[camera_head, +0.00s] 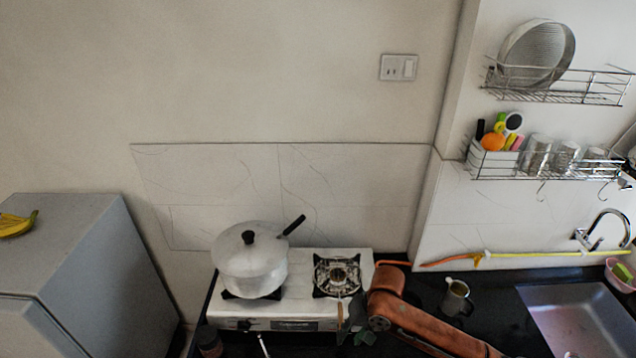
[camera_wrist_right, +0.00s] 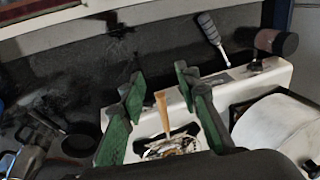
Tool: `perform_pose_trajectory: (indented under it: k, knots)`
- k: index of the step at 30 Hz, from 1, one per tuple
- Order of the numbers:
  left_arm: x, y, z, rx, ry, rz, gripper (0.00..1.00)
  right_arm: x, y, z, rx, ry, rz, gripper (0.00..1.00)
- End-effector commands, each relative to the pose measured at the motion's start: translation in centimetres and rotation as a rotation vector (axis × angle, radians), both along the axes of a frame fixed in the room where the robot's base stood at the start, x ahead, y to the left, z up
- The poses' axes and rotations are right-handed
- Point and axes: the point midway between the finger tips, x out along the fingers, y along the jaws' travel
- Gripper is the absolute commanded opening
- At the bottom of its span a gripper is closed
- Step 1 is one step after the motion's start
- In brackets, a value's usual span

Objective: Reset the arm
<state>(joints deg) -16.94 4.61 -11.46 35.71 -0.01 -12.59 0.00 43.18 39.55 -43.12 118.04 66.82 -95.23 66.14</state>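My right arm reaches in from the lower right in the head view. Its gripper (camera_head: 356,328) is at the front right corner of the white stove (camera_head: 222,312). In the wrist view the two green-padded fingers of the right gripper (camera_wrist_right: 158,75) are spread apart. A light wooden handle (camera_wrist_right: 161,108) shows between them, and I see no finger touching it. The handle also shows in the head view (camera_head: 340,316), in front of the right burner (camera_head: 338,275). My left gripper is not in view.
A lidded silver pot (camera_head: 250,272) stands on the left burner. A metal mug (camera_head: 455,298) stands on the dark counter right of my arm, before the sink (camera_head: 585,325). A grey fridge (camera_head: 85,270) is at left. Wire racks (camera_head: 560,95) hang at upper right.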

Motion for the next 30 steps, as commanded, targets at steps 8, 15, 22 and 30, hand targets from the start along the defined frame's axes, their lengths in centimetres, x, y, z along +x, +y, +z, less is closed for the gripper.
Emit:
perform_pose_trajectory:
  k: [8, 15, 22, 30]
  knots:
    - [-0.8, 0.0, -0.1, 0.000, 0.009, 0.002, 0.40, -2.2, 1.0, -3.3, 0.087, -0.072, 0.076, 0.30]
    - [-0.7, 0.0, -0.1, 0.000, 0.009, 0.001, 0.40, -5.1, -0.9, -7.0, 0.155, -0.210, 0.094, 0.30]
    - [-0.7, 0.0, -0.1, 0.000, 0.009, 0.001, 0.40, -9.4, -7.8, -10.6, 0.088, -0.328, 0.023, 0.30]
    - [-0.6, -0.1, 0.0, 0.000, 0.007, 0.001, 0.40, -16.6, -17.7, -13.5, -0.110, -0.354, -0.059, 0.30]
